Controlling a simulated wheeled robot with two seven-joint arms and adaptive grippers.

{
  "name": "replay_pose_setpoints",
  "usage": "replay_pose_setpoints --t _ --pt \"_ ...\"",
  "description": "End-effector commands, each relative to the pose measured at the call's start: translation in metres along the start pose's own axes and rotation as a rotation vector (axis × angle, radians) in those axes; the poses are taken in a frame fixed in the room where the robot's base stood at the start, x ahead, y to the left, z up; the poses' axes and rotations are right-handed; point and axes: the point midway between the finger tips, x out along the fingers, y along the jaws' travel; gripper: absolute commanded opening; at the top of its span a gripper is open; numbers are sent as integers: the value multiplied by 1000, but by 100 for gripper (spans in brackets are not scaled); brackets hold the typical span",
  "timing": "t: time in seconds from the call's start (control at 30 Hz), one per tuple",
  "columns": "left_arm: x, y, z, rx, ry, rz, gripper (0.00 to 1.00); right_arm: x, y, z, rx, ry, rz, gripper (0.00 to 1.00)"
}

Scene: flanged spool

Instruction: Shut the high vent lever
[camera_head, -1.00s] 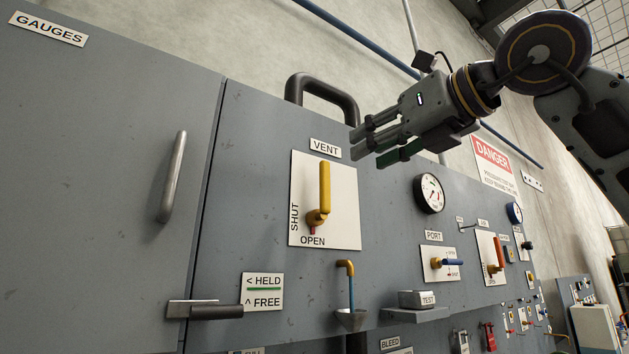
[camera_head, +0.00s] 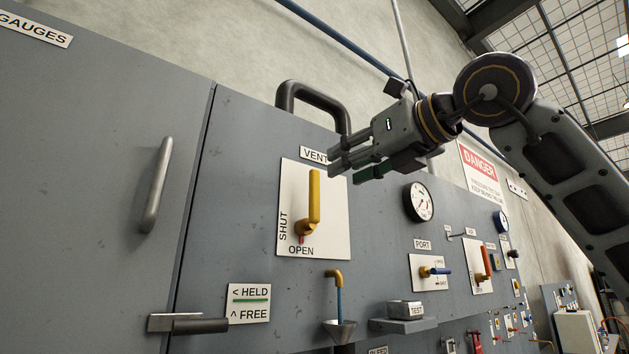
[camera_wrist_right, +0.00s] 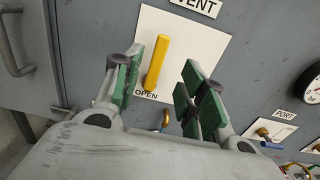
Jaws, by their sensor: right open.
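The yellow vent lever (camera_head: 314,198) stands upright on a white plate (camera_head: 335,222) under the VENT label. Its pivot is at the lower end, near the OPEN mark and a small red pointer; SHUT is written along the plate's left side. My right gripper (camera_head: 343,171) is open and empty, in front of the panel just up and right of the lever. In the right wrist view the lever (camera_wrist_right: 156,62) shows beyond and between the green-padded fingers (camera_wrist_right: 160,85), nearer the left one. I see no contact. My left gripper is not in view.
A black handle (camera_head: 315,97) stands on the cabinet's top edge. Right of the plate are a round gauge (camera_head: 418,202) and the PORT valve (camera_head: 434,271). Below are a funnel with a bent pipe (camera_head: 339,325) and a TEST shelf (camera_head: 403,324). A grey door handle (camera_head: 157,185) is at left.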

Motion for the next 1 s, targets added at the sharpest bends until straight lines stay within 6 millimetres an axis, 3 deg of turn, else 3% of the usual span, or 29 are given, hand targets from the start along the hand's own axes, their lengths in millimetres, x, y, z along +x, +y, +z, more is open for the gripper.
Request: replay_pose_setpoints --t 0.5,0.8,1.0 --pt "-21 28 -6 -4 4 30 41 69 0 2 1 2 1 41" --pt "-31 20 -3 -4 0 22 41 101 0 1 1 2 0 41" --pt "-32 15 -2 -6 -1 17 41 108 0 0 0 0 0 41"
